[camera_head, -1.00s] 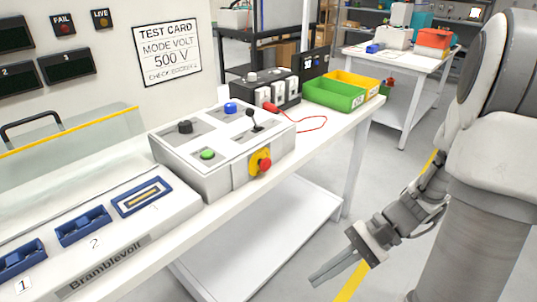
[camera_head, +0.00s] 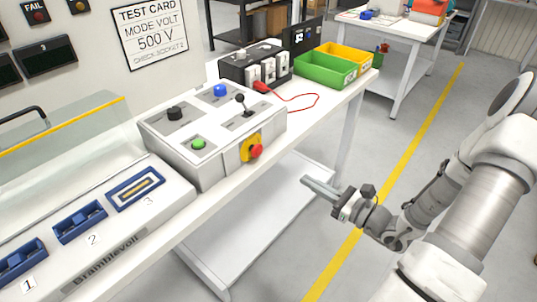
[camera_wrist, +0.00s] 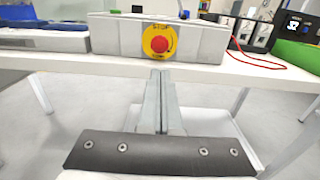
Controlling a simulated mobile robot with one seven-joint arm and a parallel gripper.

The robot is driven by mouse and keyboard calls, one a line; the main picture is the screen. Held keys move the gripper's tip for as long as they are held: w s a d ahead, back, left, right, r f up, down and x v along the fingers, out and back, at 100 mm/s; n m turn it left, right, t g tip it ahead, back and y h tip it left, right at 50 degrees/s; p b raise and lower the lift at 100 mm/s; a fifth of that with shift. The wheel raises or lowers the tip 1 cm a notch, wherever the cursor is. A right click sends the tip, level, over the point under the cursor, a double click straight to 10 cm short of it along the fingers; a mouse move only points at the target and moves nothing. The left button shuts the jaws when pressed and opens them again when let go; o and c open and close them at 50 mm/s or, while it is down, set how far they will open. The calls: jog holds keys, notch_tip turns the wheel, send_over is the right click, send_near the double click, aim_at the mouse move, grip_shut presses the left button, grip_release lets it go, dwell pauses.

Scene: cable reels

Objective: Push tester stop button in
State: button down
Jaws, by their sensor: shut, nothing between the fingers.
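The red stop button (camera_head: 256,151) sits on a round yellow plate (camera_head: 246,146) on the front face of the grey tester control box (camera_head: 180,158). In the wrist view the stop button (camera_wrist: 159,45) faces me, on a yellow disc marked STOP. My gripper (camera_head: 305,182) is shut and empty, in front of the bench and to the right of and below the button. In the wrist view my gripper fingers (camera_wrist: 160,75) point at the bench front just below the button. A gap shows between fingertips and button in the head view.
The box top carries a green button (camera_head: 198,144), a black knob (camera_head: 174,113), a blue button (camera_head: 220,90) and a lever (camera_head: 240,99). A red cable (camera_head: 302,103) lies on the bench by green (camera_head: 325,70) and yellow bins (camera_head: 350,60). A lower shelf (camera_head: 255,215) is under the bench.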

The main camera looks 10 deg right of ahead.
aim_at(260, 153)
jog(key=b+x, duration=0.1)
jog(key=x, duration=1.2)
jog(key=shift+a, duration=0.1)
jog(key=shift+w+a, duration=0.25)
jog(key=shift+w, duration=0.15)
